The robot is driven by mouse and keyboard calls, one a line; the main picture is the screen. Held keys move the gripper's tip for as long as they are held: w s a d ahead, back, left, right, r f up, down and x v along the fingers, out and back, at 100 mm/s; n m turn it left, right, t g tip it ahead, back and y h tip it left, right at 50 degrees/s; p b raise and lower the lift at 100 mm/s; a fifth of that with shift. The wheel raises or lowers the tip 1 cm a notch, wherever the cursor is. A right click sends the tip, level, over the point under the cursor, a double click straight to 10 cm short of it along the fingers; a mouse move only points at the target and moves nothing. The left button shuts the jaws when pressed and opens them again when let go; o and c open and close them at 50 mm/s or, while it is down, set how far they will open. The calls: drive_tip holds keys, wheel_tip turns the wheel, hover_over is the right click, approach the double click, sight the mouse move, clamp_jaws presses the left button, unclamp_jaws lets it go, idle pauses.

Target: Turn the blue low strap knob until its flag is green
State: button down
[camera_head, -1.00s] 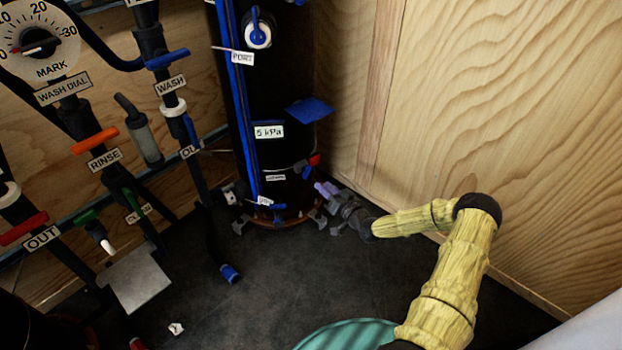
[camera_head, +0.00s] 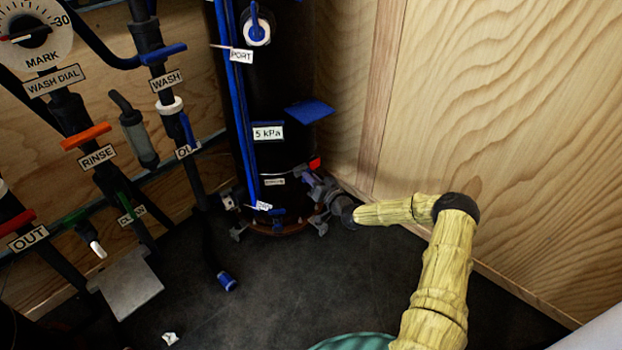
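The low strap runs around the base of the black filter column (camera_head: 285,100) near the floor. A small red flag (camera_head: 315,163) shows at the strap's right side. The blue knob is not clearly visible; my gripper (camera_head: 314,184) covers that spot. My gripper is grey with pale purple fingers, at the end of my yellow-sleeved arm. It reaches in from the right and is at or very close to the column's lower right side. Whether its fingers are open, shut or touching the knob is too small to tell.
A plywood wall (camera_head: 500,130) stands close on the right of my arm. A blue plate (camera_head: 309,112) juts from the column above my gripper. Pipes with labelled valves, such as the orange rinse handle (camera_head: 86,137), fill the left. The dark floor (camera_head: 270,300) in front is mostly clear.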

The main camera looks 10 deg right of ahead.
drive_tip(key=shift+f+m, duration=0.1)
drive_tip(key=shift+m, duration=0.2)
drive_tip(key=shift+d+f+m+b, duration=0.15)
drive_tip(key=shift+m+b, duration=0.6)
drive_tip(key=shift+m, duration=1.85)
drive_tip(key=c, duration=1.5)
unclamp_jaws()
